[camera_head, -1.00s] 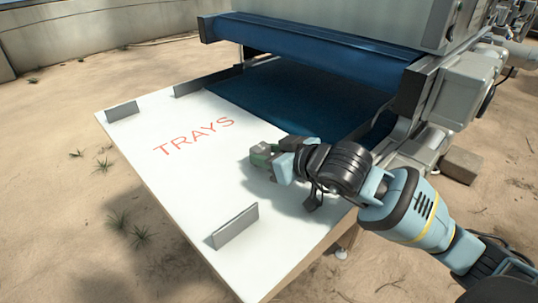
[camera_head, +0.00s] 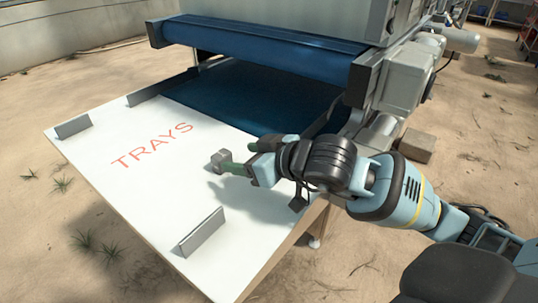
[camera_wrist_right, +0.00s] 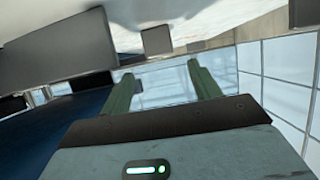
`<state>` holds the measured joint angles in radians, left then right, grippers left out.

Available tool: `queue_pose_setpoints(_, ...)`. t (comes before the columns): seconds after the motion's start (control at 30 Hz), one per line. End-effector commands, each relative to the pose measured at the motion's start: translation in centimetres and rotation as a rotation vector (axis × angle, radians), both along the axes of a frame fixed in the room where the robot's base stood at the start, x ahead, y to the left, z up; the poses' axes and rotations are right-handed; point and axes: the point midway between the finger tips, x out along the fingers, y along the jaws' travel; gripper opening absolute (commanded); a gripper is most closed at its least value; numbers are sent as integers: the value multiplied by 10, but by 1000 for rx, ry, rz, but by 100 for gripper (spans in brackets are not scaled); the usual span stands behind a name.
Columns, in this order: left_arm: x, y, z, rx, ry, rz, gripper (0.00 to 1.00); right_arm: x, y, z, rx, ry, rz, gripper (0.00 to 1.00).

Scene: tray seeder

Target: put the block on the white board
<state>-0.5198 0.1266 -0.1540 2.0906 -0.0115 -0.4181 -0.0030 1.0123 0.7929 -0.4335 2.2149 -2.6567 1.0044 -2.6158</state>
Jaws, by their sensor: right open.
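The small grey block (camera_head: 219,159) appears to rest on the white board (camera_head: 140,200), right of the red TRAYS lettering. My right gripper (camera_head: 240,158) is just right of the block, its two green fingers apart with nothing between them. In the right wrist view the block (camera_wrist_right: 157,40) lies just beyond the open fingertips (camera_wrist_right: 160,70), against the white board (camera_wrist_right: 185,14). In the head view one fingertip overlaps or nearly meets the block's edge. My left gripper is not in view.
Low grey brackets stand on the board at its left corner (camera_head: 72,126), back edge (camera_head: 144,94) and front (camera_head: 202,231). The dark blue belt (camera_head: 250,92) and blue machine bar (camera_head: 260,52) lie behind. Much of the board is clear.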

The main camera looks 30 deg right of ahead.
Motion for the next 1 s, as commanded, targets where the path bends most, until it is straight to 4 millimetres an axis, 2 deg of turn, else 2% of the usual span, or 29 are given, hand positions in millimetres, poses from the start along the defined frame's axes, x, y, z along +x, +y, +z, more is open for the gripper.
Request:
queue_pose_setpoints(0.2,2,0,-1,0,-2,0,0,-37,-13,17,-4,-2,2,62)
queue_pose_setpoints(0.4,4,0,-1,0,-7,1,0,-54,-20,26,-2,-4,0,62)
queue_pose_setpoints(1.0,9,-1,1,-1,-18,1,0,-59,-20,28,9,1,1,62)
